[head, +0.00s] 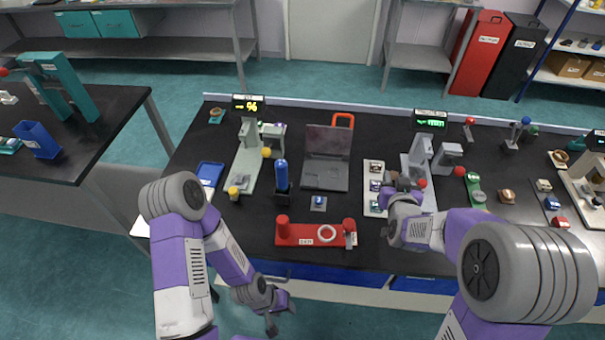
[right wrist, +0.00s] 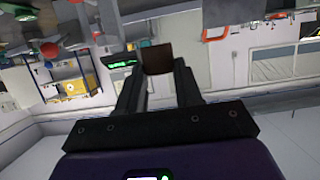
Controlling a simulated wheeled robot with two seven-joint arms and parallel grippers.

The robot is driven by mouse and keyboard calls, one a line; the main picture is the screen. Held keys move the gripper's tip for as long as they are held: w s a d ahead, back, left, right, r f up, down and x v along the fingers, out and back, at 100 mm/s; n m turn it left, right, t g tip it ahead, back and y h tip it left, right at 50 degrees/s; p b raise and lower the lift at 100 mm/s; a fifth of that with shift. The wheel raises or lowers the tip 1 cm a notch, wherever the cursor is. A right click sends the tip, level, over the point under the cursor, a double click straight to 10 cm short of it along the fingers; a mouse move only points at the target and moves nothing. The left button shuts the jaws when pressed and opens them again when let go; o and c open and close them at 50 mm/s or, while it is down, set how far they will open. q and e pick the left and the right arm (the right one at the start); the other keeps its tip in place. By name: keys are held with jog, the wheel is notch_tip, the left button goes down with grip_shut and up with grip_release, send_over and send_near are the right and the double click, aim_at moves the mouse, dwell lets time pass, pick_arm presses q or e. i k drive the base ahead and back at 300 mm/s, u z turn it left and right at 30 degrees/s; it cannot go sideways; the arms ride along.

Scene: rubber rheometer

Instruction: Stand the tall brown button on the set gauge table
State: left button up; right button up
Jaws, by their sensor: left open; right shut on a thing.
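The brown button (right wrist: 156,58) is between the fingers of my right gripper (right wrist: 157,75) in the right wrist view, its end showing at the tips. In the head view my right gripper (head: 397,186) is over the bench, close to the left side of the gauge with the green display (head: 418,155); the button there is small and partly hidden by the gripper. A second gauge with a yellow display (head: 246,135) stands further left. I cannot read which gauge is named the set gauge. My left gripper (head: 277,312) is open and empty, low in front of the bench edge.
A white strip with several small samples (head: 376,167) lies just left of my right gripper. A red stand (head: 298,235) with posts and a white ring is at the front. A red knob (head: 460,171) is at right.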

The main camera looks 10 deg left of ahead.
aim_at(239, 179)
jog(key=k, duration=1)
jog(key=z, duration=1.25)
jog(key=i, duration=1.15)
jog(key=u, duration=3.05)
jog(key=i, duration=0.5)
jog(key=z, duration=0.05)
